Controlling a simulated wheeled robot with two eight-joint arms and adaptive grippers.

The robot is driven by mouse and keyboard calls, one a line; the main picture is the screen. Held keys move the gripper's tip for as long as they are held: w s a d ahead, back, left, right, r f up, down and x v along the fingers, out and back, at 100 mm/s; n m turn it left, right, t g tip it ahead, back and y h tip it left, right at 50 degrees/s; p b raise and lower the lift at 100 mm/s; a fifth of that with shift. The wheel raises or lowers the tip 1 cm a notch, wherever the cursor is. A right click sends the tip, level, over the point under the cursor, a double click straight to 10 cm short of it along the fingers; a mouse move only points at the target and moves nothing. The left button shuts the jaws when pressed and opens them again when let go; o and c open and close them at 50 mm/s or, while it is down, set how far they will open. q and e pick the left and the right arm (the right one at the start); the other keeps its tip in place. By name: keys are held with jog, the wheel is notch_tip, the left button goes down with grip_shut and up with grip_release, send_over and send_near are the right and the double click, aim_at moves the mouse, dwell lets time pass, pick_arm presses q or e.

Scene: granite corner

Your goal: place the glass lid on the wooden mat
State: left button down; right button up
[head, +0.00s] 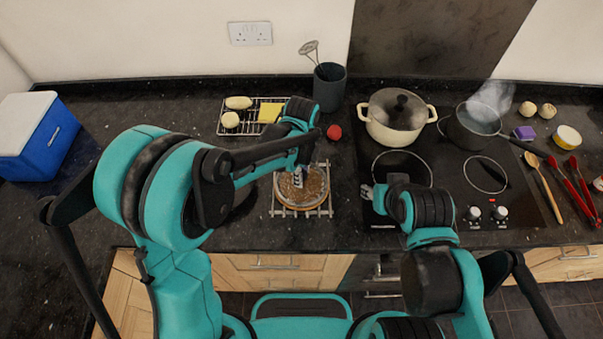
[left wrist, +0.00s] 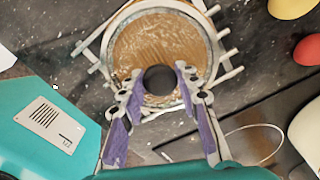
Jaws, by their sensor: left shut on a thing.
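The round glass lid (head: 313,194) has a pale rim and a black knob; it also shows in the left wrist view (left wrist: 150,35). My left gripper (head: 299,176) is shut on the knob, with its purple-padded fingers (left wrist: 158,95) on either side of it. The lid lies over the pale slatted mat (head: 322,212), whose bar ends stick out around the rim. A brown streaked surface shows through the glass. I cannot tell whether the lid touches the mat. My right gripper (head: 374,197) is over the hob's left front, its opening unclear.
A cream pot (head: 376,132) and a steaming pan (head: 466,136) stand on the hob (head: 452,195). A red ball-like item (head: 334,132), a utensil holder (head: 329,90) and a wire rack (head: 274,128) with food are behind the mat. A blue cooler (head: 45,140) stands far left.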

pick_arm(q)
jog(key=shift+f, duration=0.1)
jog(key=c, duration=1.5)
grip_release()
jog(key=shift+f, duration=0.1)
jog(key=o, duration=0.4)
jog(key=shift+r, duration=0.5)
notch_tip(320, 180, up, 12)
jog(key=f+p, duration=0.1)
jog(key=p, duration=0.2)
jog(key=s+a+r+n+t, duration=0.2)
jog(key=s+a+n, duration=0.4)
jog(key=a+n, duration=0.3)
jog(key=s+a+r+n+t, duration=0.1)
jog(key=s+a+n+t, duration=0.4)
jog(key=n, duration=0.8)
jog(key=s+a, duration=0.1)
jog(key=a, duration=0.2)
jog(key=shift+s+a+r, duration=0.35)
jog(key=shift+a+r, duration=0.05)
